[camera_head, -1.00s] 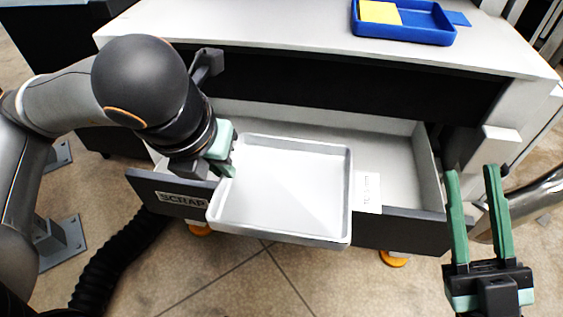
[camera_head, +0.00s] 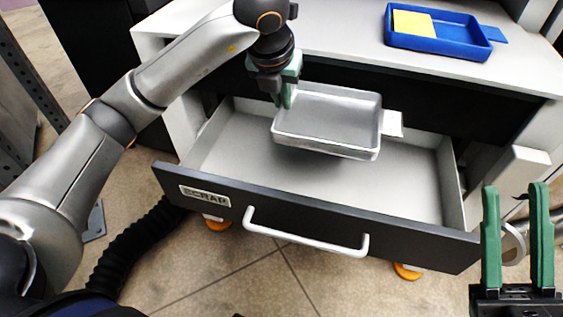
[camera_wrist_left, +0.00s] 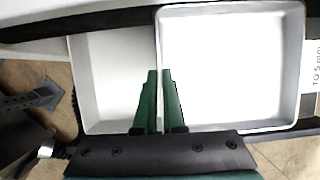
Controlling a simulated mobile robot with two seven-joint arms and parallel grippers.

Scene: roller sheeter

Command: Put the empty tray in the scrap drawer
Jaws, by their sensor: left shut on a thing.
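The empty grey-white tray (camera_head: 328,117) is over the back part of the open scrap drawer (camera_head: 290,178), with a white tag on its right side. My left gripper (camera_head: 286,95) is shut on the tray's left rim. In the left wrist view the tray (camera_wrist_left: 232,65) lies right of the fingers (camera_wrist_left: 159,80), and the drawer floor (camera_wrist_left: 112,70) shows to their left. The tray seems held above the drawer floor. My right gripper (camera_head: 517,235) is open and empty, right of the drawer front.
The drawer front has a white handle (camera_head: 305,237) and a SCRAP label (camera_head: 204,195). A blue tray (camera_head: 440,40) with a yellow block (camera_head: 413,23) stands on the worktop above. The drawer floor in front of the held tray is clear.

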